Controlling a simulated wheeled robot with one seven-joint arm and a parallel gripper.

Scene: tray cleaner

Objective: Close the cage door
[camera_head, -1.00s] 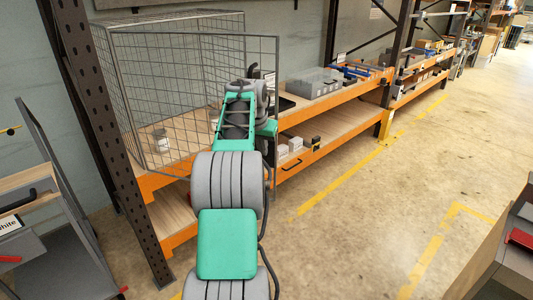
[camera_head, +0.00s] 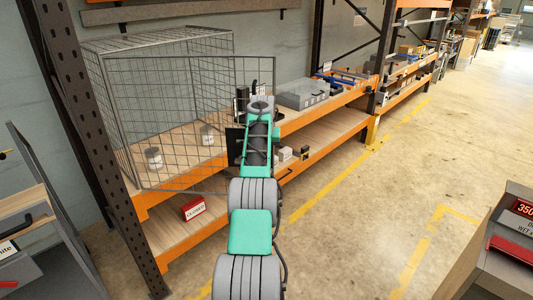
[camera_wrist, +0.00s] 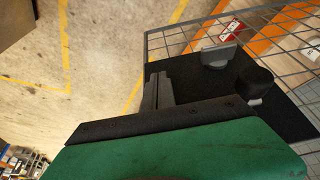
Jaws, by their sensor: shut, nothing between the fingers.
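The wire mesh cage (camera_head: 150,42) stands on the upper shelf at the left. Its mesh door (camera_head: 165,85) stands out at an angle from the shelf front, so it looks open, attached on the left side. A dark plate (camera_head: 235,139) sits near the door's free right edge; the wrist view shows it (camera_wrist: 195,82) with a grey bracket and a black knob. My gripper (camera_wrist: 158,90) is shut and empty, close by the plate and the free edge. I cannot tell whether it touches the door. My arm hides its fingers in the head view.
Two small cans (camera_head: 153,157) (camera_head: 207,135) stand inside the cage. A red-and-white box (camera_head: 194,208) lies on the lower shelf. Grey bins (camera_head: 303,95) stand right of the cage. A dark rack post (camera_head: 90,140) rises at left. The floor at right (camera_head: 370,205) is open.

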